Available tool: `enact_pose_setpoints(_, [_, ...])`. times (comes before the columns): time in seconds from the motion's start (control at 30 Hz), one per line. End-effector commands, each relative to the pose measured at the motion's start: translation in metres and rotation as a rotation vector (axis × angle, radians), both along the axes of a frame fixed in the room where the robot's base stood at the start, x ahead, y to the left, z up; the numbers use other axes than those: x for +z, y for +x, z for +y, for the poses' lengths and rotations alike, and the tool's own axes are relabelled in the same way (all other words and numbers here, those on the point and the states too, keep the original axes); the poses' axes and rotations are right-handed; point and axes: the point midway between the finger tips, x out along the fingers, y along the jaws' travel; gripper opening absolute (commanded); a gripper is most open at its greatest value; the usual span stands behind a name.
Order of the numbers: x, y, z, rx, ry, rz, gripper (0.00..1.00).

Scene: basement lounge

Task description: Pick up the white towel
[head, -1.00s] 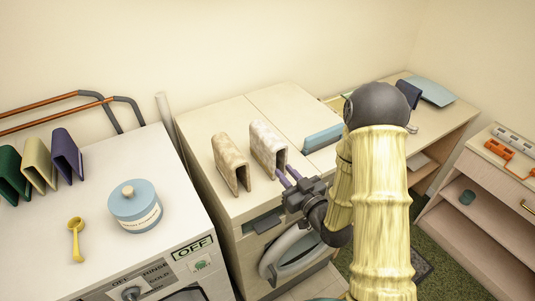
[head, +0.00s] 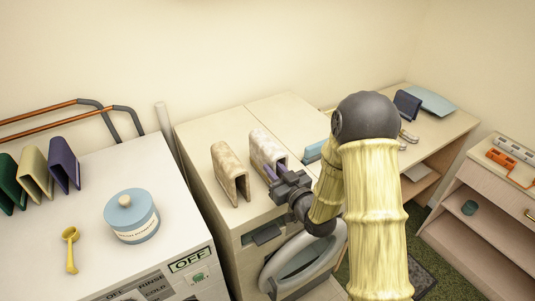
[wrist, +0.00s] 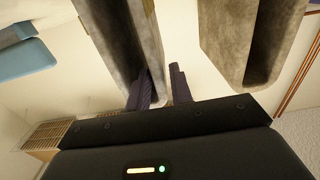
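The white towel (head: 263,148) is folded into an upside-down U and stands on the pale top of a front-loading machine. It also shows in the wrist view (wrist: 120,35), at upper left. My gripper (head: 274,166) is at its near end with the fingers apart. In the wrist view the fingers (wrist: 159,82) appear on either side of one wall of the towel: one at its hollow, the other in the gap beside it. I cannot tell whether either finger touches the cloth. A beige towel (head: 230,172) stands to the left, apart from my gripper.
A blue folded cloth (head: 314,151) lies right of the white towel, partly behind my arm. On the left machine are a blue lidded jar (head: 132,218), a yellow scoop (head: 71,248) and several dark and cream folded cloths (head: 35,176). A machine's round door (head: 300,262) hangs open below my gripper.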

Motion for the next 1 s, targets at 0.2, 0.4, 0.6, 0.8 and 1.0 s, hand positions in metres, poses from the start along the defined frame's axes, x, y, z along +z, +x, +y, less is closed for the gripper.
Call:
enact_pose_setpoints(0.2, [-0.001,0.001,0.0,0.0,0.0,0.0,0.22])
enact_pose_setpoints(0.4, [0.001,0.005,0.003,0.001,0.0,0.0,0.22])
enact_pose_setpoints(0.6, [0.004,0.022,0.014,0.002,-0.001,0.001,0.22])
enact_pose_setpoints(0.8, [0.001,0.041,0.027,0.002,0.0,0.0,0.22])
enact_pose_setpoints(1.0, [-0.002,0.044,0.028,0.0,0.0,0.0,0.22])
